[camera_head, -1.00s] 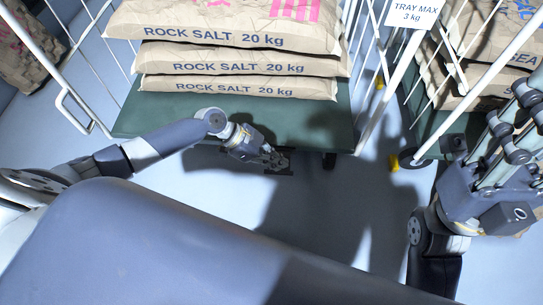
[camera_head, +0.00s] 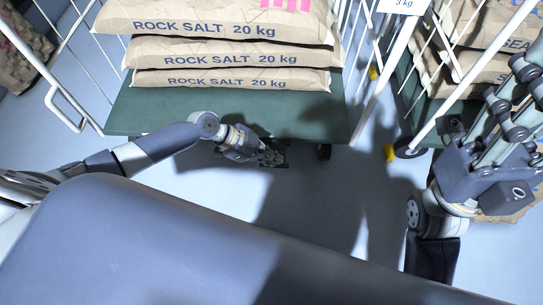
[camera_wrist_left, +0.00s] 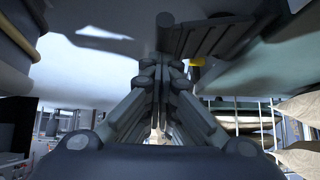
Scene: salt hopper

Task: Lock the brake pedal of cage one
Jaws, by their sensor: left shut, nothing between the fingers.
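Cage one's green deck (camera_head: 180,112) carries stacked rock salt sacks. My left gripper (camera_head: 270,155) is low at the deck's front edge, shut and empty. In the left wrist view its fingers (camera_wrist_left: 163,70) meet close to a dark ribbed plate (camera_wrist_left: 212,36), which looks like the brake pedal. In the head view the dark part by the fingertips (camera_head: 281,146) is mostly hidden by the gripper, so I cannot tell contact or whether it is pressed. My right gripper (camera_head: 526,80) is raised at the right edge, partly cut off; its opening is unclear.
A second cage with sacks (camera_head: 475,70) stands at the right, with a caster (camera_head: 407,148) and a yellow part (camera_head: 390,153) near the floor. A white tray sign (camera_head: 402,4) hangs between the cages. The floor (camera_head: 330,205) in front is clear.

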